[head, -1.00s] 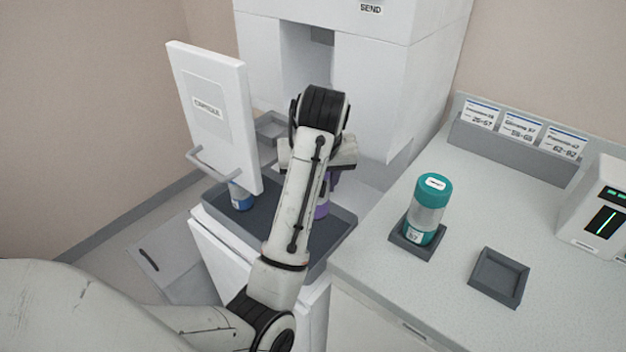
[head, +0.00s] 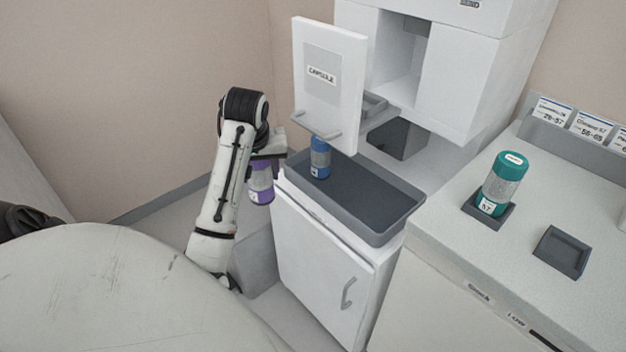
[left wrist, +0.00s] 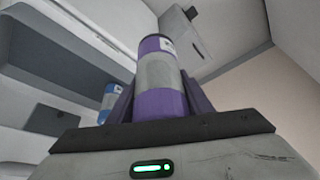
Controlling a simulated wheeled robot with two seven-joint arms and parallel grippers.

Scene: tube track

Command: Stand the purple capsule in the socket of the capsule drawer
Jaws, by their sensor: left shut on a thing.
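The purple capsule (head: 261,182) is held upright by my left gripper (head: 270,160), left of the tray cabinet in the head view. In the left wrist view the capsule (left wrist: 160,80) stands between the fingers, purple with a grey middle band. The capsule drawer (head: 329,80), a white front labelled CAPSULE with a handle, stands open above the tray's left end. Its socket (head: 374,106) shows only partly behind the front as a grey rim; its inside is hidden. My right gripper is in neither view.
A blue capsule (head: 320,160) stands in the dark tray (head: 380,235) under the drawer front. A teal capsule (head: 500,185) stands in a holder on the counter at right, beside an empty square holder (head: 561,252). Open floor lies left of the cabinet.

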